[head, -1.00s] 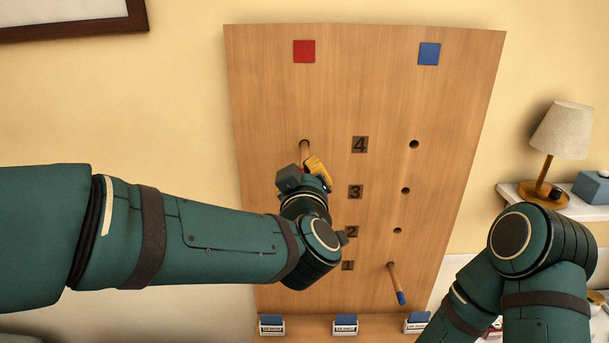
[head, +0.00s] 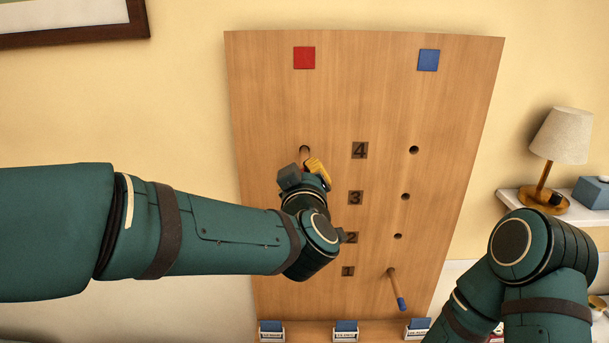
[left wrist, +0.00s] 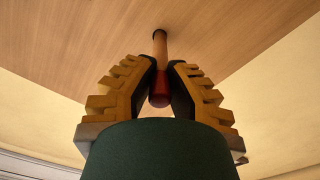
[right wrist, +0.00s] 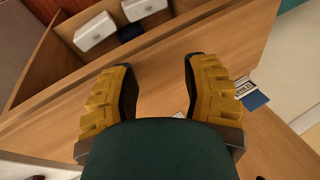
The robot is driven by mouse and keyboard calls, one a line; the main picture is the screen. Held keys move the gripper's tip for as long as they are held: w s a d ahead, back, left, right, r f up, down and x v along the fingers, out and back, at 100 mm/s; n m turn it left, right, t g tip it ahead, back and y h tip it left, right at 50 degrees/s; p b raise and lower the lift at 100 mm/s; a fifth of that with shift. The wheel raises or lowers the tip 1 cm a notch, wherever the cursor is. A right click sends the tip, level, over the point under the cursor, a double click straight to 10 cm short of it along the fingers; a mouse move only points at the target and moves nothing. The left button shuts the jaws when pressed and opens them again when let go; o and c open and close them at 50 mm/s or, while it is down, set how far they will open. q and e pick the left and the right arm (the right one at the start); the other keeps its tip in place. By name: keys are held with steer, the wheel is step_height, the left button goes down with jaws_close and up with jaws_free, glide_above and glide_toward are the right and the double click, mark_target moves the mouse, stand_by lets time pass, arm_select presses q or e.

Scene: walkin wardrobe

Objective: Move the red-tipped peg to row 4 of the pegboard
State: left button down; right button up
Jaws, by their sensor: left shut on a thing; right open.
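The wooden pegboard (head: 260,90) has a left column under a red square and a right column under a blue square. The red-tipped peg (left wrist: 160,50) is between the fingers of my left gripper (left wrist: 160,80), shut around its red end. Its wooden shaft meets the board; how deep it sits I cannot tell. In the head view the peg (head: 306,154) shows at the left column, level with the row 4 label (head: 360,150); my left gripper (head: 303,172) hides its red tip. My right gripper (right wrist: 159,75) is open and empty; the head view does not show its fingers.
A blue-tipped peg (head: 396,289) sticks out of the right column at row 1. The holes above it are empty. Small labelled card holders (head: 346,331) stand along the bottom. A lamp (head: 562,137) and blue box (head: 592,191) sit on a shelf at right.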

arm_select(q)
steer(key=shift+w, duration=0.3)
steer(key=c, duration=1)
jaws_free()
steer(key=s, duration=1.2)
